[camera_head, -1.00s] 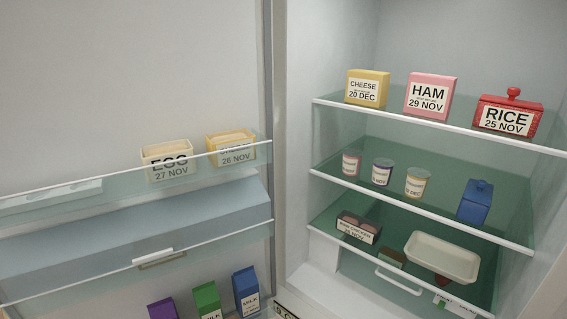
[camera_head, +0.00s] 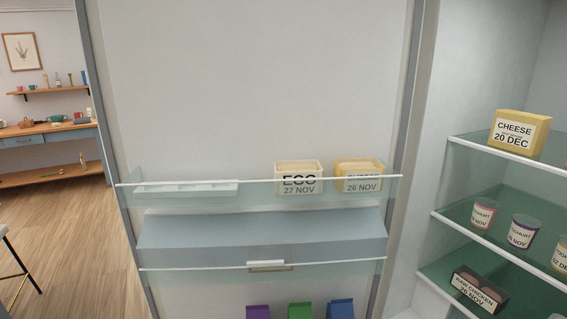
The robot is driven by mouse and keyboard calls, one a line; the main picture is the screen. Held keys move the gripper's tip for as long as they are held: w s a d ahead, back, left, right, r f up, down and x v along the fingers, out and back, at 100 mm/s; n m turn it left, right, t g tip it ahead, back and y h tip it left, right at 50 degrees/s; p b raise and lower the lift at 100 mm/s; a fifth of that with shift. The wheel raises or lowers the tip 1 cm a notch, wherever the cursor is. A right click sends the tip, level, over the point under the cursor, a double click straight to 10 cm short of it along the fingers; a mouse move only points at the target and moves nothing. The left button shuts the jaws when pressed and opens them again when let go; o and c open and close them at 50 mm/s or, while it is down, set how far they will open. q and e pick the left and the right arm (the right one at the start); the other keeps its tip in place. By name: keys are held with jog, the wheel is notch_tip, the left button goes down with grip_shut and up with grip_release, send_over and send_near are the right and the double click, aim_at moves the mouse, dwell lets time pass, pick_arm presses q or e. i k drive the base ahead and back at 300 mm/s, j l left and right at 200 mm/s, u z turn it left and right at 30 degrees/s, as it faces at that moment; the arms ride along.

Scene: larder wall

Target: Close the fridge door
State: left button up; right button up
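The fridge door (camera_head: 250,90) stands wide open on the left of the fridge, its inner side facing me. Its upper door shelf holds an egg box (camera_head: 298,178), a cheese box (camera_head: 360,177) and a white tray (camera_head: 186,188). Purple, green and blue cartons (camera_head: 340,309) show at the bottom edge. The fridge interior (camera_head: 470,70) is on the right, with a cheese box (camera_head: 518,134), yoghurt pots (camera_head: 522,232) and a raw chicken pack (camera_head: 479,291) on its shelves. Neither of my grippers is in view.
Left of the door's free edge is a room with a wooden floor (camera_head: 60,235), a blue-fronted counter (camera_head: 45,148) and a wall shelf (camera_head: 48,91). Part of a stool (camera_head: 18,262) shows at the far left. The floor between them looks clear.

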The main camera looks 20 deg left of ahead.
aim_at(196, 103)
jog(key=j+u, duration=0.15)
jog(key=j, duration=1.25)
jog(key=k+j+z, duration=0.15)
jog(key=j, duration=0.4)
jog(key=j+z, duration=0.35)
jog(key=j, duration=0.15)
jog(key=j+z, duration=0.35)
jog(key=j, duration=0.2)
jog(key=j+z, duration=0.8)
jog(key=j, duration=0.2)
jog(key=j+z, duration=0.3)
jog(key=j, duration=0.2)
jog(key=j+z, duration=0.35)
jog(key=j, duration=0.2)
